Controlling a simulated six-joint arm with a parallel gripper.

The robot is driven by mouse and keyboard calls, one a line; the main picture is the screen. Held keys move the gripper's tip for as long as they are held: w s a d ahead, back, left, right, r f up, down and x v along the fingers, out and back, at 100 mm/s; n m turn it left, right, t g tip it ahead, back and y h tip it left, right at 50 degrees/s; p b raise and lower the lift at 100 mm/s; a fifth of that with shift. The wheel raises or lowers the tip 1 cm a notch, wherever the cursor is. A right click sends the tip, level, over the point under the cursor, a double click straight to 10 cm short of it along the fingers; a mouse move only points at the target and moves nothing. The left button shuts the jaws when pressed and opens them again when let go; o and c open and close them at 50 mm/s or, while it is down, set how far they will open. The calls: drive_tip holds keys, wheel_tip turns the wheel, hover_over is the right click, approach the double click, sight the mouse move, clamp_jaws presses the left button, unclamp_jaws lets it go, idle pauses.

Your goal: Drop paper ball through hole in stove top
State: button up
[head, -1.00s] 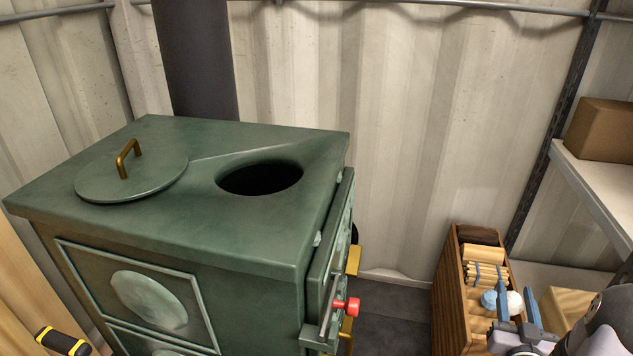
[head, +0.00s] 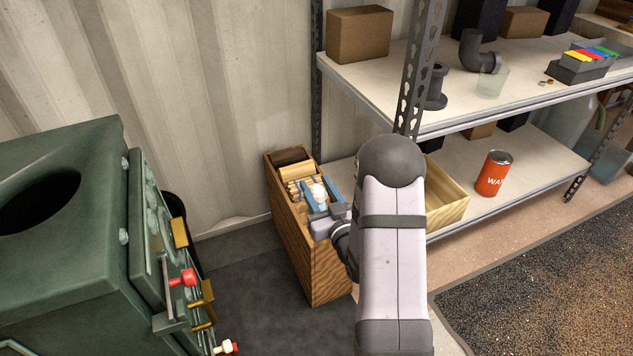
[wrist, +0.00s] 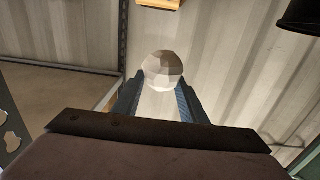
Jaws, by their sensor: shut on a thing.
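A white, faceted paper ball (wrist: 163,70) sits between the tips of my gripper (wrist: 160,98) in the wrist view. My gripper is shut on it. In the head view the ball (head: 318,191) and my gripper (head: 326,200) appear over the wooden box. The green stove (head: 70,255) stands at the left, well apart from my gripper. The round dark hole (head: 38,200) in its top is open, partly cut by the left edge of the picture. The stove's lid is not in view now.
The wooden box (head: 318,275) holds sticks and stands between the stove and the metal shelf (head: 375,95). The shelf carries a cardboard box (head: 360,35), pipe pieces and a red can (head: 494,174). Red-knobbed handles (head: 182,278) jut from the stove's right side.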

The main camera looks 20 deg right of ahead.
drive_tip(key=s+a+r+n+g+y+p, duration=0.1)
drive_tip(key=s+a+r+n+y+p, duration=0.3)
drive_tip(key=a+r+p, duration=1.35)
drive_tip(key=a+r+n+g+y+p, duration=0.25)
drive_tip(key=a+r+y+p, duration=0.35)
drive_tip(key=a+r+p, duration=1.05)
drive_tip(key=s+a+r+n+g+y+p, duration=0.4)
drive_tip(key=s+a+r+p, duration=0.4)
drive_tip(key=a, duration=0.6)
drive_tip(key=shift+s+r+n+y+p, duration=0.4)
drive_tip(key=shift+s+r+y, duration=0.3)
drive_tip(key=shift+s+r, duration=0.3)
drive_tip(key=shift+a+f, duration=0.1)
drive_tip(key=shift+f, duration=0.05)
wheel_tip(320, 180, down, 8)
drive_tip(key=b, duration=0.6)
drive_tip(key=shift+f, duration=0.1)
drive_tip(key=o, duration=1.1)
